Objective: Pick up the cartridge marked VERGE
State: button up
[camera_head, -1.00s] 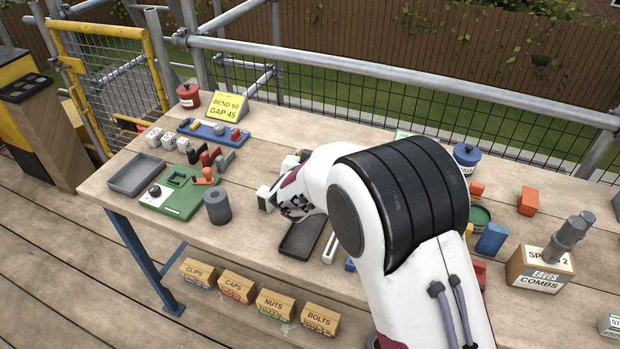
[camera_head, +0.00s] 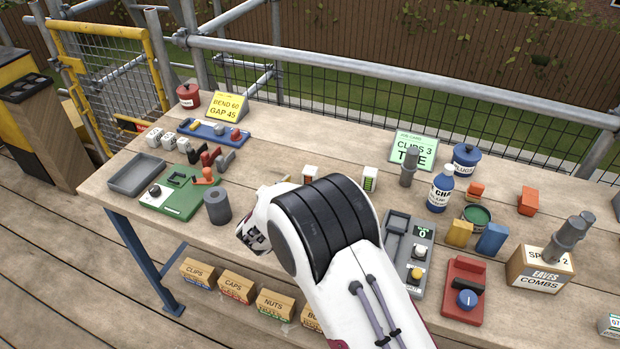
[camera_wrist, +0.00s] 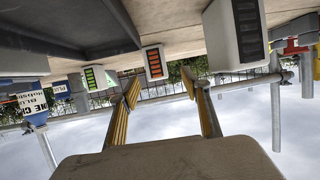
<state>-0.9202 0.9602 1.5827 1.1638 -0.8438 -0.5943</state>
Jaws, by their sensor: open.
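Several small white cartridges with striped windows stand on the bench. One with an orange window (camera_head: 310,173) and one with a green window (camera_head: 370,178) are in the head view, beyond my arm. The wrist view, upside down, shows the green one (camera_wrist: 95,78), the orange one (camera_wrist: 154,62) and a nearer one with a dark window (camera_wrist: 235,30). No VERGE marking is readable, so I cannot tell which cartridge bears it. My gripper (camera_wrist: 161,86) is open and empty, its yellow-padded fingers apart and short of the cartridges. My arm hides most of it in the head view.
A grey cylinder (camera_head: 217,207) and green fixture (camera_head: 185,195) stand left of my arm. A grey device with knobs (camera_head: 408,250), a chalk bottle (camera_head: 440,190) and a red switch box (camera_head: 464,290) stand to the right. A dark tray (camera_wrist: 65,30) is close in the wrist view.

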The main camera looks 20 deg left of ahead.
aim_at(308, 175)
jog(key=shift+x, duration=1.2)
jog(key=shift+w+d, duration=0.1)
jog(key=shift+w+d+f, duration=0.15)
jog(key=shift+w, duration=1.55)
jog(key=shift+x, duration=0.9)
jog(key=c, duration=1.3)
